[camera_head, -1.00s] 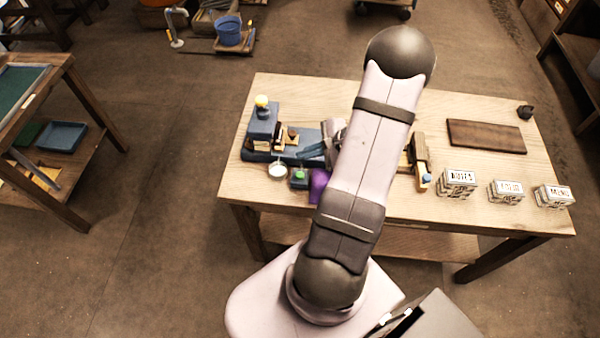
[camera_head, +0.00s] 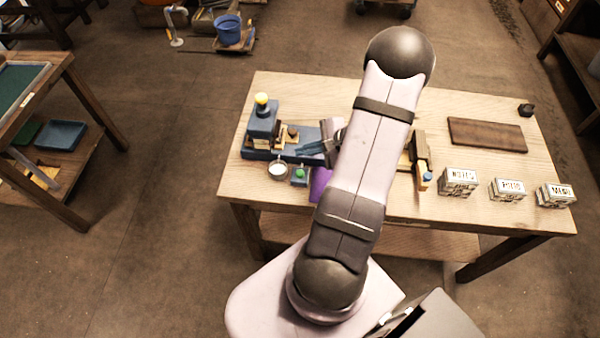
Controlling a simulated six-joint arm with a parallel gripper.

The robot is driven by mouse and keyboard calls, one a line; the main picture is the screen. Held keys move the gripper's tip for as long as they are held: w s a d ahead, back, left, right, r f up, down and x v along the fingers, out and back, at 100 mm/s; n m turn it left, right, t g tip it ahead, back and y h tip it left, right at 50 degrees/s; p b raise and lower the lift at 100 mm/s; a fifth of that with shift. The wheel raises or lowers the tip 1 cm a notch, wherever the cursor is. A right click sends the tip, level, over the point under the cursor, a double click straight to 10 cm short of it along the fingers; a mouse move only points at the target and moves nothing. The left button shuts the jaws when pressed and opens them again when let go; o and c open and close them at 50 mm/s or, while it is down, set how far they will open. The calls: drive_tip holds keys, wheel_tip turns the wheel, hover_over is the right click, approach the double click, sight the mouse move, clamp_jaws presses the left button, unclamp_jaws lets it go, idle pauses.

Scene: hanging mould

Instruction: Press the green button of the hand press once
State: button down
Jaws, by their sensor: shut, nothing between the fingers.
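The hand press (camera_head: 262,124) is a blue machine with a yellow knob on top, at the left end of the wooden table. Its blue base runs right, toward my arm. My gripper (camera_head: 308,148) is shut and empty. It is behind the green button and right of the press column, apart from the button in the picture. Its height above the base is hard to tell. My arm hides the middle of the table.
A purple item (camera_head: 319,184) lies right of the button box, partly behind my arm.

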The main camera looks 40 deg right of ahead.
drive_tip(key=b, duration=0.4)
hover_over(304, 175)
wheel_tip(304, 175, down, 6)
drive_tip(key=shift+f, duration=0.2)
drive_tip(key=shift+f+b, duration=0.65)
drive_tip(key=shift+b, duration=0.05)
drive_tip(key=shift+f+b, duration=0.95)
drive_tip(key=shift+b, duration=0.25)
idle(2.1)
drive_tip(key=shift+r, duration=0.2)
drive_tip(key=shift+r+p, duration=0.55)
drive_tip(key=shift+r, duration=0.25)
drive_tip(key=shift+r, duration=0.1)
drive_tip(key=shift+r+p, duration=1.7)
drive_tip(key=shift+r, duration=0.75)
